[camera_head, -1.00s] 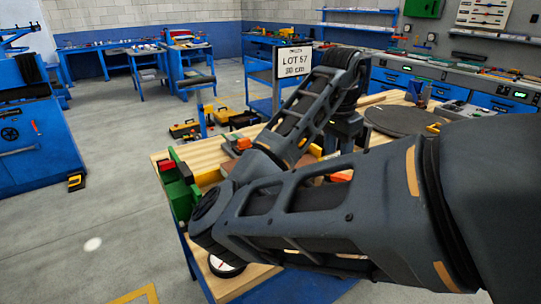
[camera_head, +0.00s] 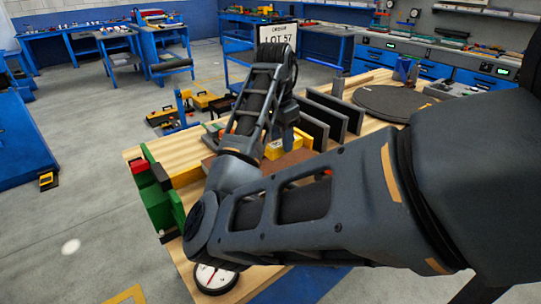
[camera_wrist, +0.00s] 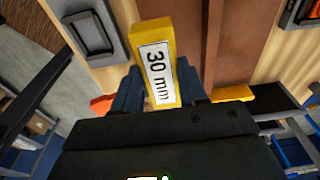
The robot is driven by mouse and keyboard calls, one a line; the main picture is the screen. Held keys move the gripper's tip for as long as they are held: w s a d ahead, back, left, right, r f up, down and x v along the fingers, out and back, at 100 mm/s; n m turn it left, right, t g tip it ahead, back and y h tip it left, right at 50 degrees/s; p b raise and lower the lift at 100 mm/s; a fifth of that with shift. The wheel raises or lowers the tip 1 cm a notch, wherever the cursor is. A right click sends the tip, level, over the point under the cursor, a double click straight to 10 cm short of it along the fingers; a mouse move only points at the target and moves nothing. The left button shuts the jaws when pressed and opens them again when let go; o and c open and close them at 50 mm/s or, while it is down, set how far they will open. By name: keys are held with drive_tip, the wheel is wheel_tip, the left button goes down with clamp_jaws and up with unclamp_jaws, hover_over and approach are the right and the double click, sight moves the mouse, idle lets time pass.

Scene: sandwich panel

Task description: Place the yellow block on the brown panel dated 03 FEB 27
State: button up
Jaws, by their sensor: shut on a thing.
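In the wrist view my gripper (camera_wrist: 157,88) is shut on a yellow block (camera_wrist: 152,38) with a white label reading "30 mm". The block sits between the two fingers and points away from the palm. A brown panel (camera_wrist: 230,45) lies just right of the block over pale wood; whether they touch is unclear. In the head view the brown panel (camera_head: 294,159) shows partly behind my arm. A yellow piece (camera_head: 274,150) is beside it; I cannot tell whether it is the held block. No date is readable on the panel.
Dark upright plates (camera_head: 322,117) and a round dark disc (camera_head: 392,103) stand behind on the wooden table. A green-and-red fixture (camera_head: 160,195) and a round dial (camera_head: 216,278) are at its left edge. A grey part (camera_wrist: 92,35) is left of the block. A "LOT 57" sign stands behind.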

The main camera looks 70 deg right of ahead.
drive_tip(key=w+f, duration=0.1)
drive_tip(key=w, duration=0.1)
drive_tip(key=shift+w+a+f, duration=0.1)
drive_tip(key=shift+w+f, duration=0.25)
drive_tip(key=shift+w, duration=0.05)
drive_tip(key=shift+f+p, duration=0.45)
drive_tip(key=shift+f, duration=1.55)
drive_tip(key=shift+f, duration=0.2)
drive_tip(key=o, duration=1.1)
wheel_tip(320, 180, up, 12)
drive_tip(key=a, duration=0.1)
drive_tip(key=shift+w+a+r, duration=0.15)
drive_tip(key=shift+w+r, duration=0.05)
drive_tip(key=shift+w, duration=0.15)
